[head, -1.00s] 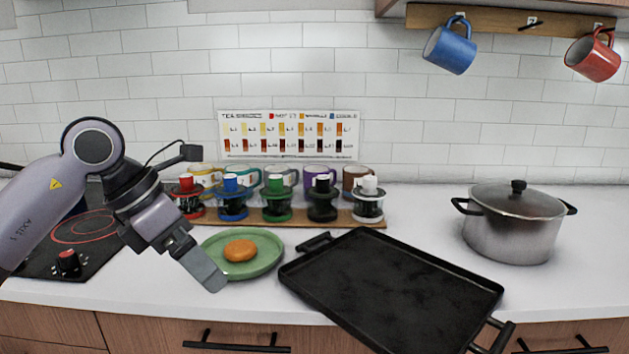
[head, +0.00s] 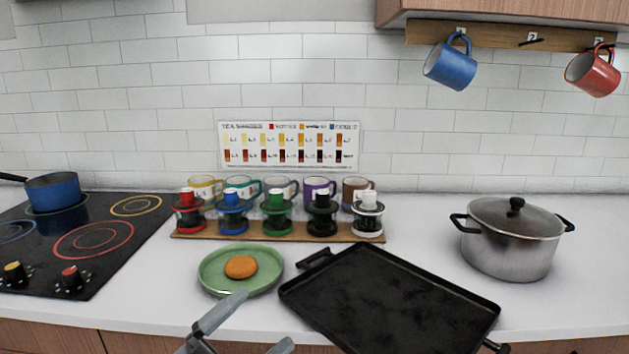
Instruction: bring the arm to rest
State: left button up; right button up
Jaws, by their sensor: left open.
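My left gripper (head: 248,326) shows at the bottom edge, in front of the counter's front edge. Its two grey fingers are spread apart with nothing between them. The upper finger's tip is just below the near rim of the green plate (head: 212,284) in the picture; whether it touches cannot be told. The rest of my left arm is out of view below. My right gripper is not in view.
An orange-brown bun (head: 240,267) lies on the plate. A black tray (head: 385,300) lies to its right, with a lidded pot (head: 510,245) beyond. Several jars and mugs line a wooden board (head: 300,236) behind. A stove (head: 80,245) with a blue pan (head: 53,191) is at left.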

pick_arm(q)
jog(key=s+a+f+n+t+y+p, duration=0.1)
jog(key=s+a+f+n+y, duration=0.1)
jog(key=a+f+n+y, duration=0.35)
jog(key=s+a+f+n+t+y+p, duration=0.1)
jog(key=s+a+f+n+y, duration=0.15)
jog(key=f+n+y, duration=0.6)
jog(key=s+a+f+n+g+y, duration=0.1)
jog(key=s+a+f+n+g, duration=0.1)
jog(key=s+f, duration=0.4)
jog(key=s+a+f+n+g, duration=0.2)
jog(key=s+f+n+g, duration=0.2)
jog(key=s+f, duration=0.2)
jog(key=shift+f+n+y, duration=0.4)
jog(key=shift+f, duration=0.5)
